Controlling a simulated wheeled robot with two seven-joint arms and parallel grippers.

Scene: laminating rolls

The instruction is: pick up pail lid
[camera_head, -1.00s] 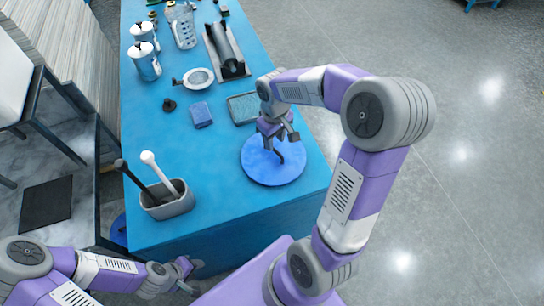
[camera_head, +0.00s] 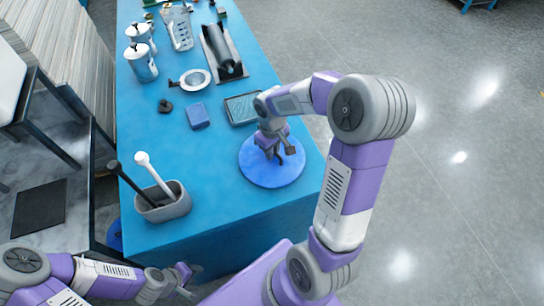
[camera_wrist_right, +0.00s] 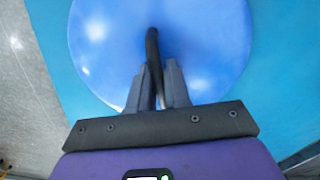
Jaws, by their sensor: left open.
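The pail lid (camera_head: 272,173) is a round blue disc with a dark curved handle, at the table's right front in the head view. It also fills the top of the right wrist view (camera_wrist_right: 215,40), where the handle rises between the fingers. My right gripper (camera_head: 273,154) is over the lid's middle, pointing down. In the right wrist view the gripper (camera_wrist_right: 157,80) has its two fingers close against both sides of the handle, and it looks shut on it. I cannot tell whether the lid touches the table. My left gripper (camera_head: 188,280) is open and empty, low in front of the table.
A grey holder (camera_head: 165,205) with a black and a white handled tool stands at the table's left front. A blue block (camera_head: 198,116), a dark tray (camera_head: 242,108), a white ring-shaped item (camera_head: 194,79) and a roller (camera_head: 221,53) lie further back. Bare table lies between holder and lid.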

